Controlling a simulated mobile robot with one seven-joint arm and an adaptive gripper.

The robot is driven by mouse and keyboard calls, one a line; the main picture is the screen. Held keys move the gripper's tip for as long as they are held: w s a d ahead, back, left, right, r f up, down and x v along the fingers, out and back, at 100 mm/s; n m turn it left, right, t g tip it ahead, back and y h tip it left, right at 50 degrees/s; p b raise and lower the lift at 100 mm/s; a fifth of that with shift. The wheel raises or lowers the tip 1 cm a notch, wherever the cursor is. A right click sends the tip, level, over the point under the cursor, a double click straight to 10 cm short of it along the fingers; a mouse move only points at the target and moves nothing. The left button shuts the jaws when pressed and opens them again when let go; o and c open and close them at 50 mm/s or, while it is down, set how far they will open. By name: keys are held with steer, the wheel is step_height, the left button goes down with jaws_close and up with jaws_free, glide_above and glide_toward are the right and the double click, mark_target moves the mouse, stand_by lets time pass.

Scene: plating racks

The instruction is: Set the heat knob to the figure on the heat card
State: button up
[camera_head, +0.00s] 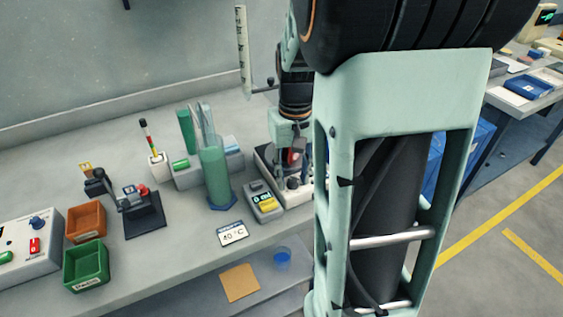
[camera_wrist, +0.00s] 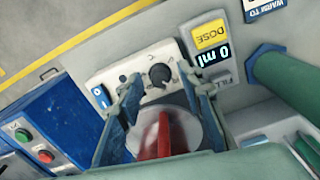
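The heat card (camera_head: 233,233) lies on the bench in the head view and reads 40 °C. Its edge, with the words "WARM TO", shows at the top right of the wrist view (camera_wrist: 264,9). The heater (camera_wrist: 111,71) is a pale box with a round grey plate and a black heat knob (camera_wrist: 159,74) on its front. My gripper (camera_wrist: 160,80) is open, one finger on each side of the knob in the picture. I cannot tell whether the fingers touch it. The knob's scale is too small to read. In the head view, my arm partly hides the heater (camera_head: 262,160).
A red object (camera_wrist: 164,134) stands on the heater plate between my fingers. A dosing box (camera_wrist: 212,45) reading 0 ml and a green cylinder (camera_wrist: 285,82) stand to the right. A blue box with buttons (camera_wrist: 45,120) is at left. The bench's front edge is close.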

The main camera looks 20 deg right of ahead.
steer(key=shift+c, duration=0.3)
jaws_close()
steer(key=shift+m, duration=0.3)
steer(key=m+p, duration=0.2)
steer(key=m, duration=0.2)
steer(key=shift+r, duration=0.15)
steer(key=shift+m+p, duration=1.2)
steer(key=shift+m, duration=1)
